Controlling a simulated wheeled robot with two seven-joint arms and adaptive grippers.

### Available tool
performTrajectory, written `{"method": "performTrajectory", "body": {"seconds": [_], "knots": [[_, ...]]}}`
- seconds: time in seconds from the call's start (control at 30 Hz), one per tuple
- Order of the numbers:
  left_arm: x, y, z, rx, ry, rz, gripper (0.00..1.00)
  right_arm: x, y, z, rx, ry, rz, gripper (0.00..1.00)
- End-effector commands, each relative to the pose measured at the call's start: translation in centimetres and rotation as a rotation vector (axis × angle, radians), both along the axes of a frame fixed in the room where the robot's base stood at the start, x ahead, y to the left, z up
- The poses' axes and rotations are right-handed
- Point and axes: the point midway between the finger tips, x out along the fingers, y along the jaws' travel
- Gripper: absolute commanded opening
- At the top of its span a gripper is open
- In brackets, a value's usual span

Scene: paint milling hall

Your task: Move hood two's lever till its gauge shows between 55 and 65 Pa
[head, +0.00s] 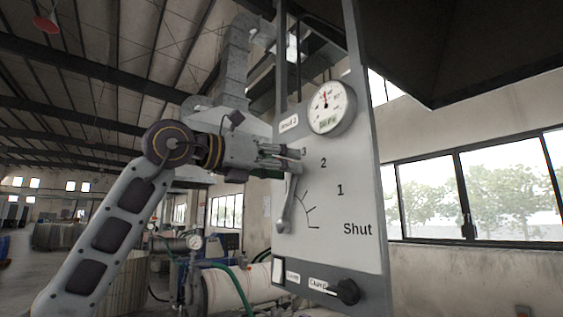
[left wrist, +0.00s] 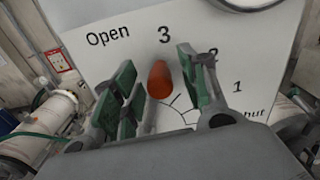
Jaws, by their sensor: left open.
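A light panel (head: 345,195) carries a scale marked 3, 2, 1 and Shut; the left wrist view also shows Open. Its metal lever (head: 287,205) stands nearly upright, its upper end near the 3. The lever's orange-red knob (left wrist: 159,80) lies between the fingers of my left gripper (head: 293,158), which are apart on either side of it; I cannot tell whether they touch it. A round gauge (head: 332,107) sits above the scale, its red needle pointing up; its figures are too small to read. My right gripper is not in view.
A black rotary knob (head: 346,291) sits on a lower strip of the panel. Behind at the left are a pale cylinder (head: 232,290), a small gauge (head: 194,242) and green hoses. A dark hood (head: 460,50) overhangs at the upper right.

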Motion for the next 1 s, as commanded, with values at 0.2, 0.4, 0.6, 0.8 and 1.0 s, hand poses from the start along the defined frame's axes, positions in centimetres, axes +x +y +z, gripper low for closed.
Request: {"method": "performTrajectory", "body": {"seconds": [0.2, 0.4, 0.6, 0.8, 1.0], "knots": [[0.02, -0.03, -0.05, 0.000, 0.000, 0.000, 0.43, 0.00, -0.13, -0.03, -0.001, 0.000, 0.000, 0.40], [0.01, -0.03, -0.05, 0.000, 0.000, 0.000, 0.21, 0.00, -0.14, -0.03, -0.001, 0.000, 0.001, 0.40], [-0.01, -0.03, -0.05, 0.000, 0.000, 0.000, 0.00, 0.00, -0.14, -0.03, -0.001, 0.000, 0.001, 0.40], [-0.01, -0.02, -0.04, 0.000, 0.000, 0.000, 0.00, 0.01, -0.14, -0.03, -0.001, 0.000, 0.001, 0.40], [-0.01, 0.00, 0.14, -0.018, 0.025, 0.000, 0.00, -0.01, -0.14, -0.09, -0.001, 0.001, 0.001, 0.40]]}}
